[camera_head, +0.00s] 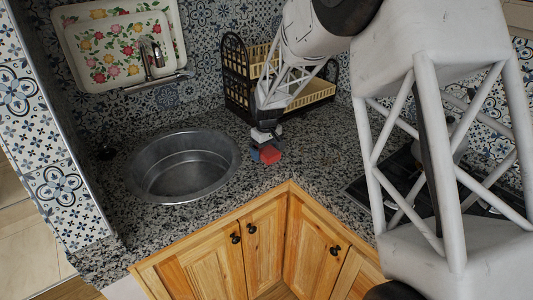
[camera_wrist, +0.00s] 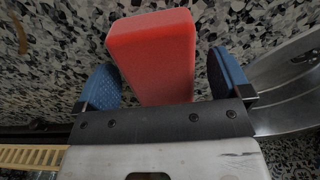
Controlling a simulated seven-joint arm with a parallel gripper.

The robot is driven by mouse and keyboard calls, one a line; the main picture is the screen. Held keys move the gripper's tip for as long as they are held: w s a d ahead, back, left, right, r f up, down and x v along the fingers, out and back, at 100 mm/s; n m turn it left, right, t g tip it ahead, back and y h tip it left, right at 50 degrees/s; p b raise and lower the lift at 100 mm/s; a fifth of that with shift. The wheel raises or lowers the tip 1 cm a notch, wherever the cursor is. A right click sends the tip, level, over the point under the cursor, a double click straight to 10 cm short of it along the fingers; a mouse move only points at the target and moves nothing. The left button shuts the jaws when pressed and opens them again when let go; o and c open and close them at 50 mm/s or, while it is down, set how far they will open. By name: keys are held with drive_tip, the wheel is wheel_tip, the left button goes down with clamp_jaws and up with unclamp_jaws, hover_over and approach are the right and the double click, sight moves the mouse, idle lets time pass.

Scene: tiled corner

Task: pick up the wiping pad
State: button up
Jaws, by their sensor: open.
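The wiping pad (camera_wrist: 155,55) is a red block, seen large in the wrist view between the two blue fingertips. My gripper (camera_wrist: 163,85) is open, with a finger on each side of the pad and visible gaps between them. In the head view the red pad (camera_head: 268,154) shows small on the speckled counter, right of the sink. My gripper (camera_head: 262,145) is right at it there, pointing down. The pad's lower end is hidden behind the gripper's body in the wrist view.
A round metal sink (camera_head: 184,190) is set in the counter on the left. A dish rack (camera_head: 238,82) stands behind the gripper. A stove (camera_head: 355,190) lies to the right, partly behind my arm. The counter front edge (camera_head: 290,183) forms a corner near the pad.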

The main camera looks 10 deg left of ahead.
sight(267, 149)
drive_tip(key=shift+c, duration=0.3)
drive_tip(key=c, duration=1)
drive_tip(key=shift+r, duration=0.1)
drive_tip(key=shift+r, duration=0.4)
wheel_tip(267, 149, up, 3)
drive_tip(key=shift+f, duration=0.1)
drive_tip(key=s+d, duration=0.3)
drive_tip(key=s, duration=0.4)
drive_tip(key=s+d+r, duration=0.1)
drive_tip(key=s+d, duration=0.1)
drive_tip(key=s, duration=0.6)
drive_tip(key=shift+d, duration=0.4)
drive_tip(key=shift+r, duration=0.1)
